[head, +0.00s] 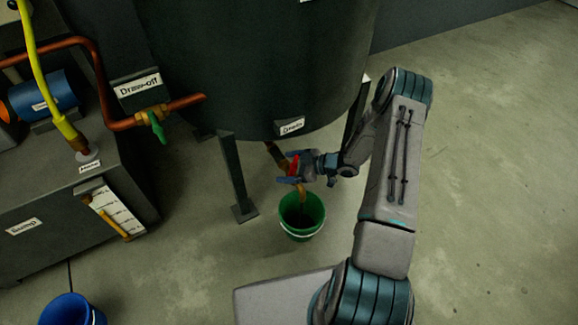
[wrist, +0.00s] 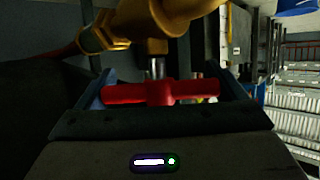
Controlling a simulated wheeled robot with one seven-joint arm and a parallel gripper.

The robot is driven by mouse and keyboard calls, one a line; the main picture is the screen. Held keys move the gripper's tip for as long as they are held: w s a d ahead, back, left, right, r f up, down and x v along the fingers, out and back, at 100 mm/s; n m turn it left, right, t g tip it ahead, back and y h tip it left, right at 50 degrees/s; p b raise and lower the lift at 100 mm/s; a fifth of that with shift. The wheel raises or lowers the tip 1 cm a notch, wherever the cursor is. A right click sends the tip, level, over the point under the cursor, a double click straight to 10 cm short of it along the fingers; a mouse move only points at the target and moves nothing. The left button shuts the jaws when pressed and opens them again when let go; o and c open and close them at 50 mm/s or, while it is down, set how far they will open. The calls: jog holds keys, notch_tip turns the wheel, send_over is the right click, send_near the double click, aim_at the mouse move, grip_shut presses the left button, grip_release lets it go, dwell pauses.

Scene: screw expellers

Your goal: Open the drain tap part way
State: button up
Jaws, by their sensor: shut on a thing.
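The drain tap has a brass body (wrist: 160,15) and a red cross handle (wrist: 150,93), both large in the wrist view. My gripper (wrist: 165,85) is shut on the red handle, which lies crosswise between its two blue fingers. In the head view my gripper (head: 290,172) is at the tap under the dark tank, and a little of the red handle (head: 294,165) shows. A thin brownish line runs from the tap down to the green bucket (head: 301,228); I cannot tell whether it is spout or liquid. The handle's exact turn is unclear.
The dark tank (head: 255,65) stands on legs (head: 237,180) above the tap, with a "Drain" label (head: 291,126). At left are a green-handled draw-off tap (head: 157,126), a sump box (head: 60,215) and a blue bucket (head: 72,310). The floor at right is clear.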

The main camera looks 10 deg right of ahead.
dwell(0.4)
jog(key=o, duration=0.7)
jog(key=p+v, duration=0.3)
jog(key=v, duration=1.1)
jog(key=shift+p, duration=0.4)
jog(key=shift+f, duration=0.1)
